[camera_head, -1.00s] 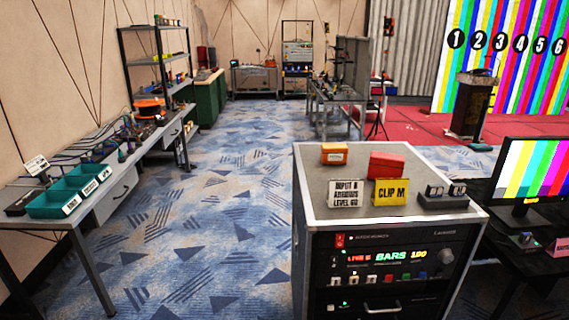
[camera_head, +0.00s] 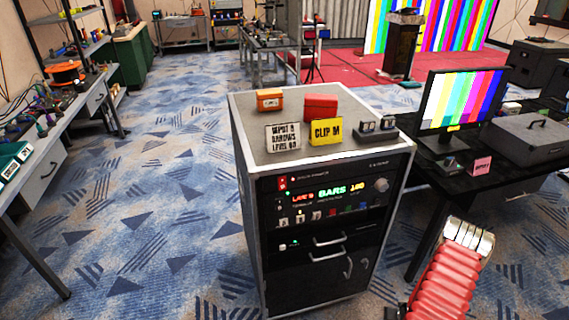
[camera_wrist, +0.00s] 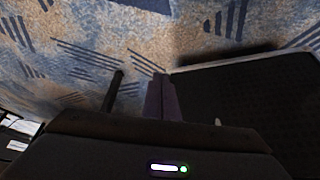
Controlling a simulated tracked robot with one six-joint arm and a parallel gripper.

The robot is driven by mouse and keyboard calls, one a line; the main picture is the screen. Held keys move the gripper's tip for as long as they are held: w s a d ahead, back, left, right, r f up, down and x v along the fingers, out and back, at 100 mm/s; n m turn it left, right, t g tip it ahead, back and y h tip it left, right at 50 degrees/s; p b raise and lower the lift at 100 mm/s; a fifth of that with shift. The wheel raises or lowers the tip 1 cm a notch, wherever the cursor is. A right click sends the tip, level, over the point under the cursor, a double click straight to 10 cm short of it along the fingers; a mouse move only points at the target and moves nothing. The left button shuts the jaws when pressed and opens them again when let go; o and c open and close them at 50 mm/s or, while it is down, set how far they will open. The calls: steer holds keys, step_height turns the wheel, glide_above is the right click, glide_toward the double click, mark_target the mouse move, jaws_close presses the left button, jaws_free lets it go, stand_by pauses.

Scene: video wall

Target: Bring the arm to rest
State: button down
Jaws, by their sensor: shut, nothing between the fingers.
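In the wrist view my gripper (camera_wrist: 162,96) shows as two dark fingers side by side. They are shut with nothing between them. They point out over the patterned carpet, beside a large dark panel. In the head view a red ribbed sleeve with a pale metal end, part of my arm (camera_head: 452,268), rises at the lower right. It is in front of the black table and right of the rack cabinet. My fingers cannot be made out in the head view.
The rack cabinet (camera_head: 335,235) stands in the middle, with small boxes and signs on top. A black table (camera_head: 432,160) at right holds a monitor (camera_head: 458,100) and a grey case (camera_head: 525,138). A workbench (camera_head: 75,118) lines the left. Blue carpet (camera_head: 165,190) between is clear.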

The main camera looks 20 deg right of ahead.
steer(key=w+a+r+g+y, duration=0.1)
steer(key=a+r, duration=0.4)
steer(key=r, duration=0.6)
steer(key=w+a+r+g, duration=0.2)
steer(key=a+r, duration=0.3)
steer(key=r, duration=0.7)
steer(key=w+a+r+g+y, duration=0.1)
steer(key=a+r, duration=0.4)
steer(key=r, duration=0.6)
steer(key=s+a+r+n+t, duration=0.2)
steer(key=s+a+r+n, duration=0.1)
steer(key=a+r, duration=1.2)
steer(key=s+a+r+n+t+y, duration=0.1)
steer(key=s+a+r+n+t, duration=0.2)
steer(key=a+r, duration=1.3)
steer(key=shift+s+a+r, duration=0.2)
steer(key=shift+s+r, duration=0.05)
steer(key=shift+s, duration=0.05)
steer(key=c, duration=2.5)
jaws_free()
steer(key=shift+c, duration=0.2)
